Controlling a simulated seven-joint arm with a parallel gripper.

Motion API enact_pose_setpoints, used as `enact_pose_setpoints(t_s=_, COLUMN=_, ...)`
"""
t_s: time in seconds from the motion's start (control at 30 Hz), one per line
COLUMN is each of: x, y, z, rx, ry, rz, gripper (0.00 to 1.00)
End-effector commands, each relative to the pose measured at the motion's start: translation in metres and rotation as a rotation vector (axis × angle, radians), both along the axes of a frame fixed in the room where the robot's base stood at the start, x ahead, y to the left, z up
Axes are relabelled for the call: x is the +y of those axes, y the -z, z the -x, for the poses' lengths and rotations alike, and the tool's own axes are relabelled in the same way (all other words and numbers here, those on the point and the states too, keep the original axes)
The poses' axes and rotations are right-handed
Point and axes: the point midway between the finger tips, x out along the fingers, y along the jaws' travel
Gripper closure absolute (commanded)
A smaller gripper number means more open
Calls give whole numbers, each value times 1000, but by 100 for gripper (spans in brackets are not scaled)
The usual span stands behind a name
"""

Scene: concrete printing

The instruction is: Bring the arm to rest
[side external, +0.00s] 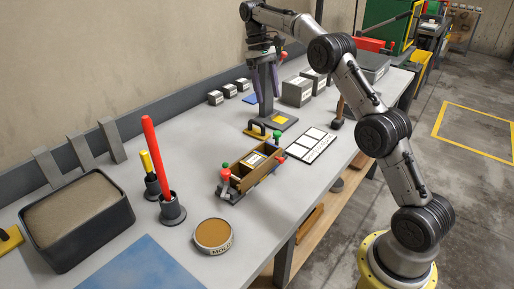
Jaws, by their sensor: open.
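My gripper (265,90) hangs at the back of the bench, fingers pointing down and apart, with nothing seen between them. It overlaps a dark upright stand (266,108) whose base carries a yellow plate (278,119). I cannot tell how far it is from the stand. My arm arches over the bench from its yellow base at the right. A brown mould (259,166) with red and green knobs stands mid-bench.
A white-panelled board (310,145) and grey blocks (297,92) lie right.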

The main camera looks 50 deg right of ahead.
Motion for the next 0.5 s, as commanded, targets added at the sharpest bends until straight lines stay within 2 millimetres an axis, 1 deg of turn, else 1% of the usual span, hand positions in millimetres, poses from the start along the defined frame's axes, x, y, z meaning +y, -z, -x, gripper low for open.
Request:
enact_pose_setpoints(t_s=0.03, x=11, y=-26, z=6, rx=-35, ry=-16, rz=10, gripper=36)
enact_pose_setpoints(t_s=0.07, x=17, y=-39, z=12, rx=-48, ry=-25, rz=14, gripper=36)
enact_pose_setpoints(t_s=0.1, x=25, y=-56, z=21, rx=-67, ry=-37, rz=19, gripper=36)
enact_pose_setpoints(t_s=0.2, x=46, y=-92, z=44, rx=-119, ry=-66, rz=31, gripper=36)
enact_pose_setpoints(t_s=0.3, x=65, y=-119, z=70, rx=-173, ry=-93, rz=43, gripper=36)
enact_pose_setpoints(t_s=0.37, x=75, y=-132, z=87, rx=-208, ry=-108, rz=49, gripper=36)
enact_pose_setpoints(t_s=0.4, x=82, y=-139, z=98, rx=-230, ry=-119, rz=54, gripper=36)
enact_pose_setpoints(t_s=0.47, x=92, y=-148, z=116, rx=-267, ry=-134, rz=59, gripper=36)
enact_pose_setpoints(t_s=0.5, x=98, y=-153, z=128, rx=-290, ry=-143, rz=63, gripper=36)
